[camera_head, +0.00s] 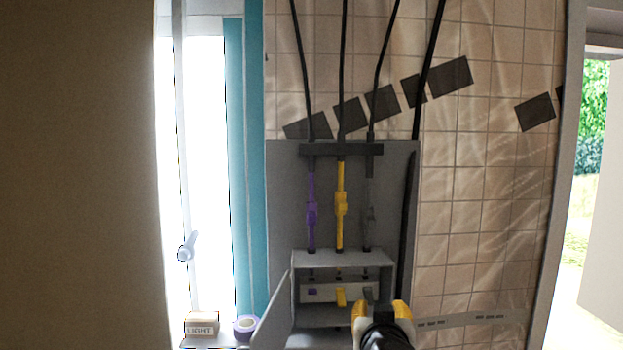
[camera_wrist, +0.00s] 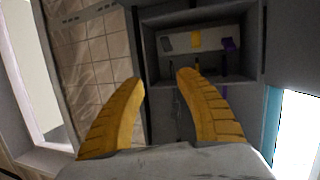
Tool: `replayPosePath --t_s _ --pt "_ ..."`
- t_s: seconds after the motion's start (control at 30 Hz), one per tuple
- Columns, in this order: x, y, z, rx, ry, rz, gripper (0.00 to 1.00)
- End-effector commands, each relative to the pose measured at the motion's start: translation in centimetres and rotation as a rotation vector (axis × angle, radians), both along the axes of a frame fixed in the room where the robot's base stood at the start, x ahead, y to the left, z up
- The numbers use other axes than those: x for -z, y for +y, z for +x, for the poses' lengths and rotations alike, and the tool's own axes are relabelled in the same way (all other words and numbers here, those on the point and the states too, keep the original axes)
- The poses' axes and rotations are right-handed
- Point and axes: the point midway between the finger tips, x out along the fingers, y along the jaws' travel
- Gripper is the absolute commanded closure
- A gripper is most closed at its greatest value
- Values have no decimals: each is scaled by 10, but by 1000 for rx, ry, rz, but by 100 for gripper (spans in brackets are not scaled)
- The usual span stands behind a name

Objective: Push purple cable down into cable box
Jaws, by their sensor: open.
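The purple cable (camera_head: 311,205) hangs upright on the grey panel in the head view, the leftmost of three. It has a thicker purple part midway, and its dark lower end meets the top of the cable box (camera_head: 343,258). The grey box is open at the front, with a pale strip (camera_head: 322,293) inside bearing purple, yellow and dark pieces. My gripper (camera_head: 382,308) is open and empty at the box's lower right, apart from the purple cable. In the wrist view its yellow fingers (camera_wrist: 159,80) are spread, with the box (camera_wrist: 245,67) beyond and the purple piece (camera_wrist: 229,45) to their right.
A yellow cable (camera_head: 340,205) and a grey cable (camera_head: 369,213) hang right of the purple one. A box door (camera_head: 279,311) stands open at left. A small LIGHT box (camera_head: 202,323) and a purple tape roll (camera_head: 246,325) lie on the sill. A tiled wall (camera_head: 480,220) is at right.

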Motion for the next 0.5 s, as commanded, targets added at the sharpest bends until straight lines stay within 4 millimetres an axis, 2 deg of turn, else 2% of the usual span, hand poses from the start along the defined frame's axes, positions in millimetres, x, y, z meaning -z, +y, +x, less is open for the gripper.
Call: replayPosePath --t_s 0.03,0.1,0.2,0.33,0.5 --pt "-45 20 15 -34 -52 0 59" --pt "-79 46 30 -81 -122 7 59" --pt "-112 79 45 -146 -195 21 59" --pt "-134 108 55 -204 -246 33 59" --pt "-140 120 63 -230 -266 38 59"
